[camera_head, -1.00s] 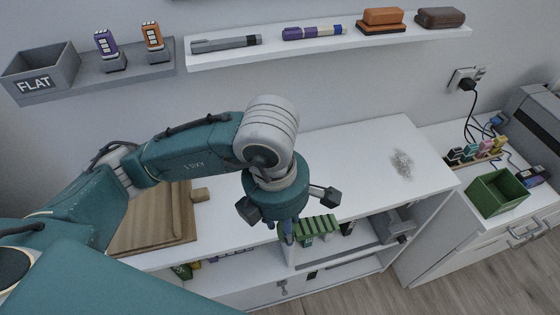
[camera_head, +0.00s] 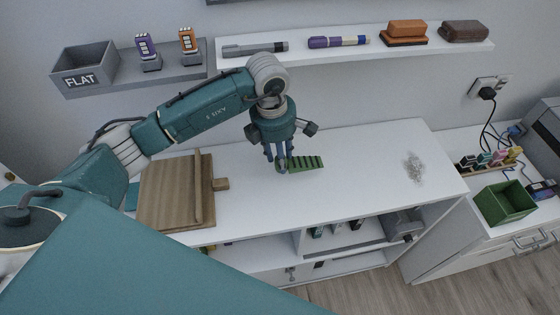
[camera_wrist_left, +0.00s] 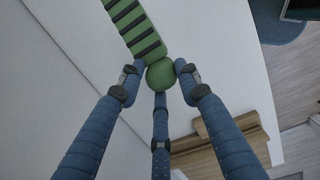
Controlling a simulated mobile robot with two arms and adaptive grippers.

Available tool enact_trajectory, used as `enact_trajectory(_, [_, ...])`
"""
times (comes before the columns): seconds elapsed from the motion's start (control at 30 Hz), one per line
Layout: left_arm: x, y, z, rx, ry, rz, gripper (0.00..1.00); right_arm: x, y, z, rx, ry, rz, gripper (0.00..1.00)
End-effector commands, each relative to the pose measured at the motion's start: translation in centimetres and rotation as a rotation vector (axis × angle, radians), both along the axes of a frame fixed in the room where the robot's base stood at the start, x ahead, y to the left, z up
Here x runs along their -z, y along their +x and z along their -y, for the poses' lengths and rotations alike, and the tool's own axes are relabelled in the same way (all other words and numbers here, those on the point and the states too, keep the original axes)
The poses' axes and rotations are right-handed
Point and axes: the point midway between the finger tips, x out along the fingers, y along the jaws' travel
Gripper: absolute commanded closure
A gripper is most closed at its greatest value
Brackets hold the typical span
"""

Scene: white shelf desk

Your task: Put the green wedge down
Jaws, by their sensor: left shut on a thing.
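The green wedge (camera_head: 303,163) is a ridged green piece with dark slots and a round green knob at one end. My left gripper (camera_head: 277,165) is shut on it at the knob end, over the white desk top (camera_head: 340,190). In the left wrist view the green wedge (camera_wrist_left: 134,25) extends up from the fingers, and the left gripper's fingertips (camera_wrist_left: 160,80) close around the knob. Whether the wedge touches the desk top or hangs just above it, I cannot tell. My right gripper is not in view.
A wooden board (camera_head: 165,195) with a raised bar lies left of the gripper. A clear crumpled heap (camera_head: 413,167) lies to the right on the desk top. A green bin (camera_head: 505,203) stands on the lower cabinet at right. The desk top between is free.

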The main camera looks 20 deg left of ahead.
Motion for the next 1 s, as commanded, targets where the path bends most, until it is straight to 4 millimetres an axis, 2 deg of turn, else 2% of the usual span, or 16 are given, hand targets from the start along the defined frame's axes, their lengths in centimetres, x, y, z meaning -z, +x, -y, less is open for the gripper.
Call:
enact_trajectory(0.13, [0.9,0.0,0.1,-0.001,-0.001,0.0,1.0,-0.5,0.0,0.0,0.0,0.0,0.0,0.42])
enact_trajectory(0.33, [3.7,-0.1,0.1,-0.002,-0.002,-0.003,1.0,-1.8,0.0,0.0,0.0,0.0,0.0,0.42])
enact_trajectory(0.4, [4.0,0.3,-0.1,-0.002,-0.002,0.0,1.0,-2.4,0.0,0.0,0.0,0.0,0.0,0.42])
enact_trajectory(0.73, [4.6,0.4,-0.2,0.0,-0.001,0.002,1.0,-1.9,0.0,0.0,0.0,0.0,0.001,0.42])
enact_trajectory(0.77, [4.7,0.3,-0.2,0.0,-0.001,0.002,0.65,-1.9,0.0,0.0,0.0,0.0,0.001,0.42])
enact_trajectory(0.8, [4.6,0.3,-0.2,0.0,-0.001,0.002,0.57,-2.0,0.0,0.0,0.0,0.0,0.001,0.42])
enact_trajectory(0.87, [4.6,0.3,-0.2,-0.001,0.0,0.001,0.47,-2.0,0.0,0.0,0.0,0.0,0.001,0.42])
enact_trajectory(1.0, [4.6,0.3,-0.2,-0.001,0.0,0.001,0.47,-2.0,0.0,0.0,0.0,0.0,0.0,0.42])
